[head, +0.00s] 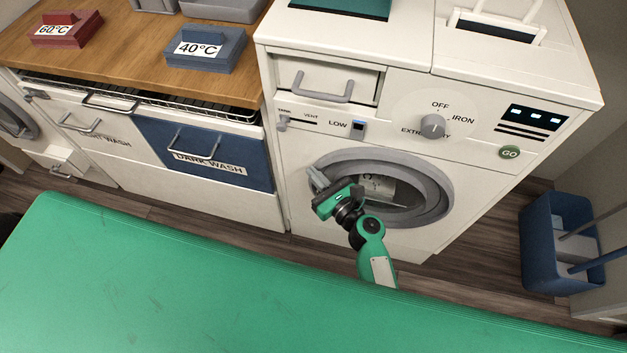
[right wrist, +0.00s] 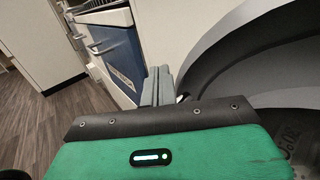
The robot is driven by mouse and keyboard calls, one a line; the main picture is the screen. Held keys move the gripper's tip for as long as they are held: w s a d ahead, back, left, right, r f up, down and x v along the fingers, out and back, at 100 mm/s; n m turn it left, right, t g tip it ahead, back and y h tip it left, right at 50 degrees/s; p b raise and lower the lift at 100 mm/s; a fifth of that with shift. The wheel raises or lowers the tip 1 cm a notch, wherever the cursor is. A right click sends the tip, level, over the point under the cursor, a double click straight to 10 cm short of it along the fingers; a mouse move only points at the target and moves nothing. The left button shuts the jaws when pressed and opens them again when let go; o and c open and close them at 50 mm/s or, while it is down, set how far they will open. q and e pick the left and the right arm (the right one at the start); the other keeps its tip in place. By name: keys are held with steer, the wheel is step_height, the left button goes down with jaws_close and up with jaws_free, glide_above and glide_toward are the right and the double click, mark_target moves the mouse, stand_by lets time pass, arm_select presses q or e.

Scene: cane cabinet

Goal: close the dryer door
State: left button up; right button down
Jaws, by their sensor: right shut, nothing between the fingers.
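The dryer (head: 480,180) is a white machine with a dial and a GO button. Its round door (head: 432,185) has a grey ring and a dark window, and it looks flush or nearly flush with the front; I cannot tell if it is latched. My right gripper (head: 315,178) is shut and empty at the left edge of the ring, hiding part of it. In the right wrist view its fingers (right wrist: 158,86) are together beside the curved grey ring (right wrist: 225,45). I cannot tell whether they touch it. My left gripper is not in view.
A wooden counter (head: 120,50) with a red box (head: 68,30) and a blue box (head: 205,50) is at left, above white and blue drawers (head: 200,155). A blue bin (head: 548,255) stands right of the dryer. A large green surface (head: 150,285) fills the foreground.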

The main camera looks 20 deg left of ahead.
steer(key=shift+w, duration=0.35)
